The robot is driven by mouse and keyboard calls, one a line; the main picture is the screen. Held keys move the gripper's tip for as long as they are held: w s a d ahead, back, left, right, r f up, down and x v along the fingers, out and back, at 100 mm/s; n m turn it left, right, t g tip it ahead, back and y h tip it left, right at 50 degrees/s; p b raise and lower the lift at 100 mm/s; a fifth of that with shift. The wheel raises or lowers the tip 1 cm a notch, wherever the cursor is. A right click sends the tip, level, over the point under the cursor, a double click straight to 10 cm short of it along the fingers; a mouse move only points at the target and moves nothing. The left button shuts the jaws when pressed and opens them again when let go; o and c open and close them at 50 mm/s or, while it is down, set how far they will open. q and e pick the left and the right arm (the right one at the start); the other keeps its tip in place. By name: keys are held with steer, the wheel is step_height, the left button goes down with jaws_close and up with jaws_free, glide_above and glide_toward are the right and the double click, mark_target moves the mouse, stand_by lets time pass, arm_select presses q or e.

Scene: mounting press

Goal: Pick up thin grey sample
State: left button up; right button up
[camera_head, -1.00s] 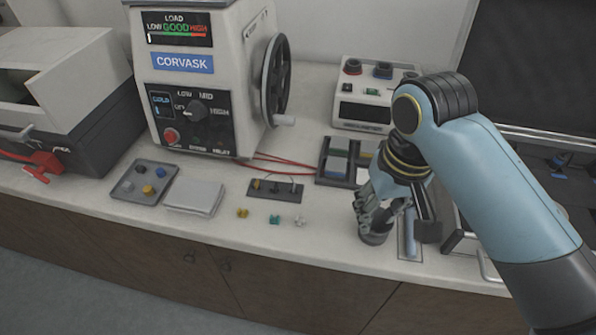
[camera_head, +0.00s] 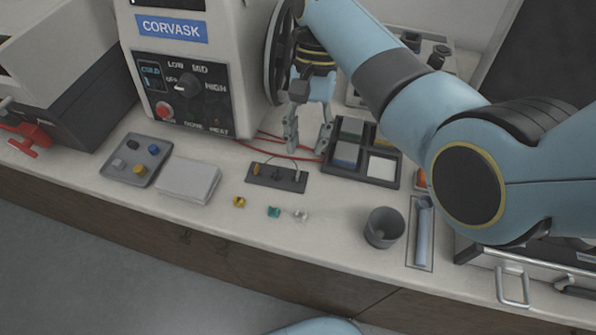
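I cannot tell for sure which piece is the thin grey sample. A small light grey piece (camera_head: 118,163) lies on the grey tray (camera_head: 125,178) at the left, beside dark, yellow and blue-grey pieces. My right gripper (camera_head: 307,148) points down with its fingers apart and nothing between them. It is in front of the handwheel, near the compartment tray (camera_head: 372,180) and behind the dark holder (camera_head: 262,180). My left gripper is out of view.
The CORVASK press (camera_head: 205,60) stands behind, with red cables at its base. A white block (camera_head: 188,180), small yellow, teal and clear clips (camera_head: 273,212), a grey cup (camera_head: 383,228) and a blue rod (camera_head: 423,232) are on the counter. The front strip is mostly clear.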

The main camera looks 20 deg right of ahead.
mark_target(299, 171)
steer(key=x, duration=0.4)
steer(key=shift+w+a+f, duration=0.2)
steer(key=shift+a+f, duration=0.1)
steer(key=shift+a, duration=0.05)
steer(key=shift+s+f, duration=0.1)
steer(key=shift+f, duration=0.25)
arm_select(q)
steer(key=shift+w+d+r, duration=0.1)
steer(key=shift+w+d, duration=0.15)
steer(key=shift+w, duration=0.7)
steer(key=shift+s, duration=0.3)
arm_select(e)
jaws_close()
